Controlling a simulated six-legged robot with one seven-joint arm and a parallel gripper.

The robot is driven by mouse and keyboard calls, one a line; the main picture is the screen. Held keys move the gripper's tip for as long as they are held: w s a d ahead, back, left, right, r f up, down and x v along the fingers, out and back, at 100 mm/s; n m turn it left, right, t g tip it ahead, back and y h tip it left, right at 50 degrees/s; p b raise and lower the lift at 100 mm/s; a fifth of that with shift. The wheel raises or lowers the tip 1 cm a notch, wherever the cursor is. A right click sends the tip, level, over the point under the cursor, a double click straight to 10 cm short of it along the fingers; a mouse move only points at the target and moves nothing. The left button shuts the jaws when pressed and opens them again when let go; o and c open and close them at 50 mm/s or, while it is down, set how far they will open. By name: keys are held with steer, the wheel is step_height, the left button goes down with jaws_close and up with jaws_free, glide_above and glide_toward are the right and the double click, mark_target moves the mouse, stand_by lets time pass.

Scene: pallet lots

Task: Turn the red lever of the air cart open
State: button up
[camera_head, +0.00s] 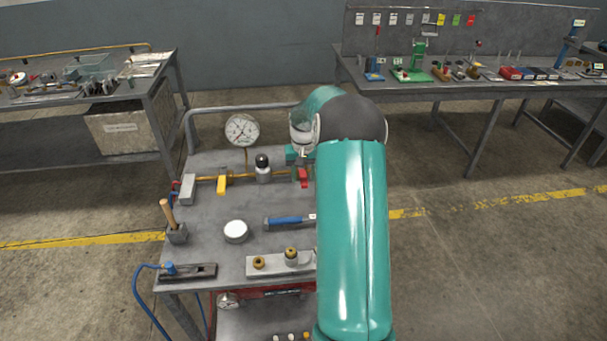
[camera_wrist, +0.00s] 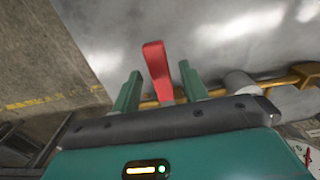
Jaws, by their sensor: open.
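The air cart (camera_head: 205,210) stands in front of me, with a brass-yellow pipe (camera_head: 240,176) along the far part of its grey top. The red lever (camera_head: 304,180) is at the right end of this pipe and points toward me, across the pipe. In the wrist view the red lever (camera_wrist: 156,65) stands between the two green fingers of my gripper (camera_wrist: 160,72), with a visible gap on both sides. My gripper (camera_head: 301,160) is open, and its fingers in the head view are partly hidden by my arm.
A yellow lever (camera_head: 221,185), a black-topped fitting (camera_head: 263,168) and a pressure gauge (camera_head: 242,130) sit along the pipe. A blue-handled tool (camera_head: 287,222) and a white round cap (camera_head: 236,231) lie nearer. A grey rail (camera_head: 192,118) borders the far side. Workbenches stand behind.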

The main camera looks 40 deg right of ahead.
jaws_close()
